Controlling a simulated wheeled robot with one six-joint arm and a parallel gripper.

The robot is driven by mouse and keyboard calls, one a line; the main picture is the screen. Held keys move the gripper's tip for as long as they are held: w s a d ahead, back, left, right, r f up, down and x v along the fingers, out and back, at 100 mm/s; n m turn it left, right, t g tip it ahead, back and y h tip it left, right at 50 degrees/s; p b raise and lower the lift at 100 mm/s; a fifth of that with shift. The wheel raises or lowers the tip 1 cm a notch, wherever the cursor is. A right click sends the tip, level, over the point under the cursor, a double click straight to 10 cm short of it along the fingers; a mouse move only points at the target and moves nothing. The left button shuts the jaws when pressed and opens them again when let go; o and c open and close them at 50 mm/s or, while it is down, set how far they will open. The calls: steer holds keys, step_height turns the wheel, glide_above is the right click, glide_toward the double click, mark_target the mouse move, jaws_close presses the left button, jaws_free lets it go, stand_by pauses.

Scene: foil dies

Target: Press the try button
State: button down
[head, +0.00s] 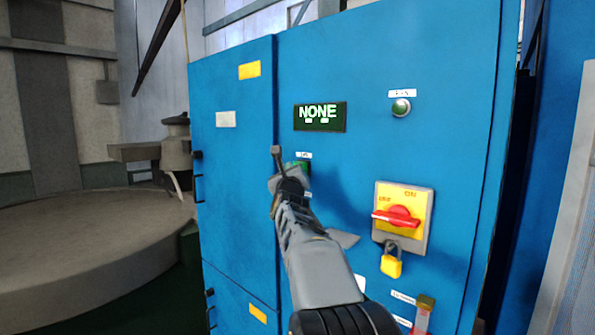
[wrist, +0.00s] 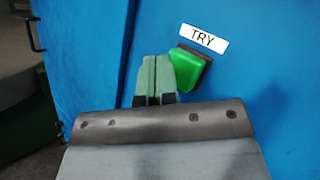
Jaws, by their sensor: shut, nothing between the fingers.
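The try button is a green block in a dark surround on the blue cabinet front (head: 350,60). In the wrist view the button (wrist: 186,74) sits just below a white label reading TRY (wrist: 201,39). In the head view the green button (head: 303,165) is partly hidden behind my arm. My gripper (wrist: 156,62) is shut and empty, with its pale green fingers together. In the wrist view the fingertips are just left of the button. I cannot tell whether they touch it or the panel. In the head view the fingertips are hard to make out.
A display reading NONE (head: 319,116) is above the button. A round green button or lamp (head: 401,107) is at upper right. A red rotary switch (head: 398,218) on a yellow plate, with a yellow padlock (head: 391,264), is at lower right. Door handles (head: 198,187) stick out at left.

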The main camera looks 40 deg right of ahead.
steer(key=shift+d+f, duration=0.1)
steer(key=shift+w+d+b, duration=0.1)
steer(key=shift+d+b, duration=0.2)
steer(key=shift+b, duration=0.35)
steer(key=shift+w+d+b, duration=0.1)
steer(key=shift+d+b, duration=0.4)
steer(key=shift+d, duration=0.05)
stand_by(0.5)
steer(key=shift+a, duration=0.15)
stand_by(0.3)
steer(key=shift+s+a, duration=0.2)
steer(key=shift+a, duration=0.55)
steer(key=shift+a, duration=0.1)
steer(key=shift+s+a+p, duration=0.25)
steer(key=shift+a+p, duration=0.05)
steer(key=shift+a, duration=0.9)
steer(key=shift+s+a+p, duration=0.2)
steer(key=shift+a+p, duration=0.05)
steer(key=shift+a, duration=0.95)
